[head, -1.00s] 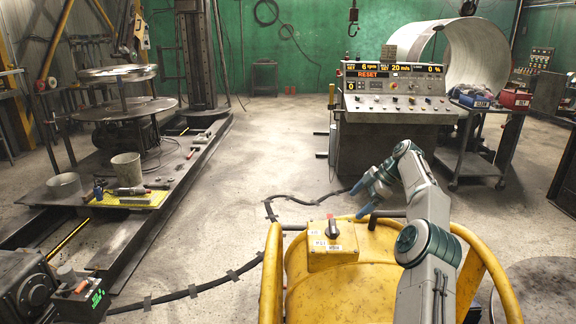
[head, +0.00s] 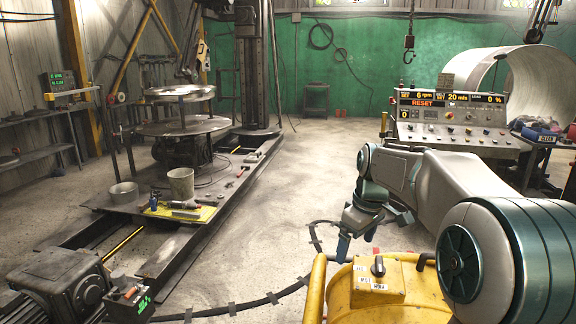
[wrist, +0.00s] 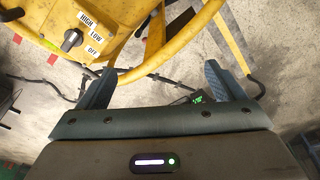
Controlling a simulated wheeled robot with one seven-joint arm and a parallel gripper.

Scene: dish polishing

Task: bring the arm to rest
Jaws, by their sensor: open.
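My gripper (head: 356,246) shows in the head view at the end of my arm, which is bent and reaches in from the right. It hangs low, beside and above the yellow machine with the rotary switch box (head: 376,282). In the wrist view my gripper (wrist: 165,88) has its two blue fingers wide apart with nothing between them. The yellow tube frame (wrist: 180,50) passes just beyond the fingers. The switch box with HIGH, LOW and OFF labels (wrist: 75,38) is at the upper left there.
A control console (head: 450,115) stands behind my arm, with a large metal ring (head: 548,85) beyond it. A polishing rig with a round table (head: 183,126) stands at the left. A motor (head: 60,283) is at the lower left. The middle floor is clear, with a black cable across it.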

